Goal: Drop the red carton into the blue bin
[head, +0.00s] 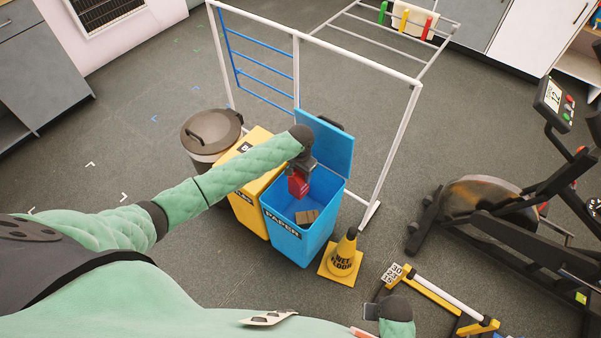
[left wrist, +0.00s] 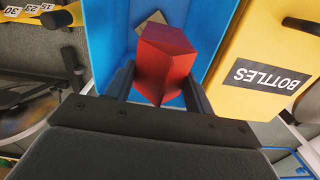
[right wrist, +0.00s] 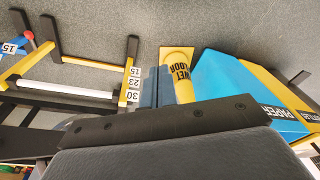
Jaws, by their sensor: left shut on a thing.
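The red carton (head: 298,183) is held over the open top of the blue bin (head: 292,240), which is labelled PAPER and has its lid tipped back. My left gripper (head: 300,175) points down and is shut on the carton. In the left wrist view the carton (left wrist: 165,62) sits between the two dark fingers (left wrist: 158,90), with the blue bin's inside (left wrist: 205,25) behind it. A brown piece (head: 307,217) lies inside the bin. My right gripper (head: 371,311) is low at the front right; in the right wrist view its fingers (right wrist: 158,88) appear close together, with nothing seen between them.
The yellow BOTTLES bin (head: 250,205) stands directly left of the blue bin, with a dark round bin (head: 210,132) behind. A yellow wet floor cone (head: 343,255) stands at the right. A white frame (head: 390,150) rises behind. A low hurdle (head: 440,298) and exercise bike (head: 490,200) are to the right.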

